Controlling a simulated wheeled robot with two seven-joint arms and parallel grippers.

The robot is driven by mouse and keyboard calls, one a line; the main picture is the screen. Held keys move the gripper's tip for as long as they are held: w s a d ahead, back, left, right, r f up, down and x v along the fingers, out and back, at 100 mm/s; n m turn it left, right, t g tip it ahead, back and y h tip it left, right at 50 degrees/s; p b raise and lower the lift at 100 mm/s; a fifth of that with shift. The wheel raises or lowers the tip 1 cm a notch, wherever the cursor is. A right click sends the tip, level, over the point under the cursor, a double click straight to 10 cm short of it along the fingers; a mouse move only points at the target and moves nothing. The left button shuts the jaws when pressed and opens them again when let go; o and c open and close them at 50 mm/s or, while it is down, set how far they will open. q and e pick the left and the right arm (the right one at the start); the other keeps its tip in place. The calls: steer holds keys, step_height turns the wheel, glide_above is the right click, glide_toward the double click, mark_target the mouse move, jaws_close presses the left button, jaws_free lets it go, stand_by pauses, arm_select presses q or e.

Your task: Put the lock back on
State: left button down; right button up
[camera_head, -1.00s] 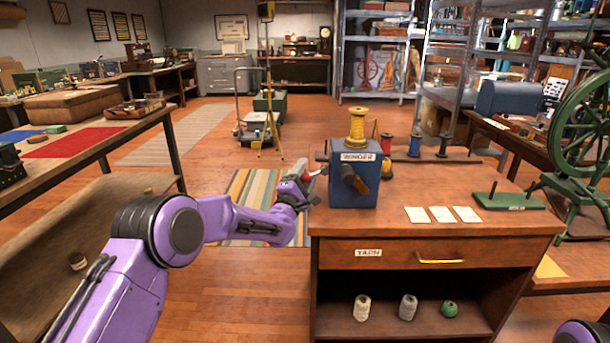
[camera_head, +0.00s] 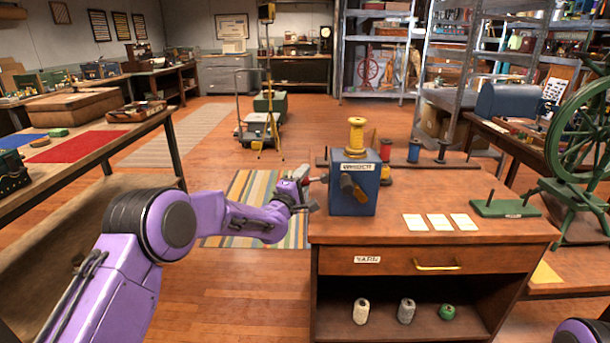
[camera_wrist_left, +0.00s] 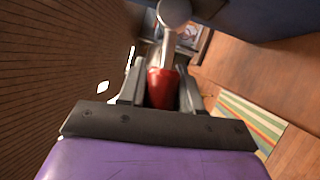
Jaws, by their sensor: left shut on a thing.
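The blue winder box (camera_head: 352,198) with a yellow spool (camera_head: 356,135) on top stands at the left end of the wooden counter. It also shows as a dark blue surface in the left wrist view (camera_wrist_left: 275,18). My left gripper (camera_head: 305,184) is just left of the box, near its left side. In the left wrist view my left gripper (camera_wrist_left: 160,92) is shut on a red handle (camera_wrist_left: 162,88). A grey metal rod with a round knob (camera_wrist_left: 174,12) shows beyond the handle. I cannot tell whether this part touches the box. My right gripper is not in view.
The counter (camera_head: 450,236) carries pale cards (camera_head: 440,222), a green stand (camera_head: 505,207) and a rail with spools (camera_head: 414,148). A green spinning wheel (camera_head: 575,130) stands at the right. The floor left of the counter is clear, with a striped rug (camera_head: 240,190).

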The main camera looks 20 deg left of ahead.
arm_select(q)
steer(key=shift+d+r+m+g+p, duration=0.1)
steer(key=shift+r+m+g+p, duration=0.45)
steer(key=shift+m+p, duration=0.6)
steer(key=shift+d+r+m+g+p, duration=0.1)
steer(key=shift+r+m+g+p, duration=0.5)
steer(key=shift+m+p, duration=0.6)
steer(key=shift+d+r+m+g+p, duration=0.1)
steer(key=shift+r+m+g+p, duration=0.45)
steer(key=shift+m+p, duration=0.6)
steer(key=shift+w, duration=0.1)
steer(key=c, duration=0.8)
jaws_free()
steer(key=shift+c, duration=0.2)
steer(key=v, duration=1)
steer(key=shift+s+b, duration=0.3)
steer(key=shift+b, duration=0.15)
